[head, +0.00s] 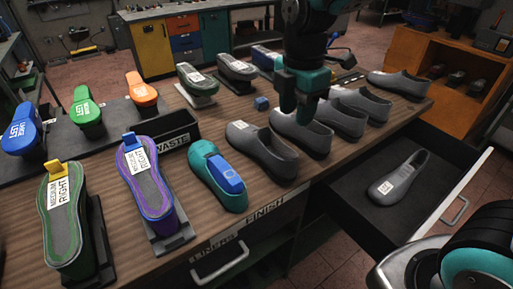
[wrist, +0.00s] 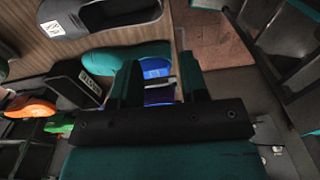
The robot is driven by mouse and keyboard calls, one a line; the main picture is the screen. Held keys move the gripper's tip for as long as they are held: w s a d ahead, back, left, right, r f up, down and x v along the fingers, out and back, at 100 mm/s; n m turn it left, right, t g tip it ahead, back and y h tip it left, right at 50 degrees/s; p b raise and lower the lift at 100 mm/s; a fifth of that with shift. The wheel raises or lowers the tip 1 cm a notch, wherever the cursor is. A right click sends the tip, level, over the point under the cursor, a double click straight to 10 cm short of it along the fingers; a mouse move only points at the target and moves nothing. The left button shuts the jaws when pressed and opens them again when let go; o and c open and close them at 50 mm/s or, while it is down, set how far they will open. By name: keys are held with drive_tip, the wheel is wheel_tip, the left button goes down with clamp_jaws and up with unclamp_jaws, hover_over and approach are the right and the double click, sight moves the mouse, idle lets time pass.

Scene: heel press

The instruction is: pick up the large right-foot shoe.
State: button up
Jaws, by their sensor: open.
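Several grey shoes stand on the bench. The nearest (head: 262,155) has a white label, and others stand behind it, including one (head: 398,84) at the far right corner. Another labelled grey shoe (head: 405,172) lies in the open drawer. The labels are too small to read, so I cannot tell which shoe is the large right-foot one. My gripper (head: 297,112) is open, pointing down over the shoe row and hiding part of it. In the wrist view its fingers (wrist: 160,65) are apart, with no shoe between them; a labelled grey shoe (wrist: 75,20) shows at upper left.
A teal form with a blue block (head: 218,177) lies left of the shoes. Purple (head: 152,190) and green (head: 65,215) labelled forms stand at front left. A black waste bin (head: 170,133) is behind them. The open drawer (head: 360,205) juts out at right.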

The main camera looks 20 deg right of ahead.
sight(294, 161)
wheel_tip(294, 161, down, 12)
drive_tip(key=shift+w+r+p, duration=0.1)
drive_tip(key=shift+p, duration=0.55)
drive_tip(key=f, duration=0.2)
drive_tip(key=d+f+p, duration=0.1)
drive_tip(key=f, duration=0.1)
drive_tip(key=shift+f, duration=0.85)
clamp_jaws()
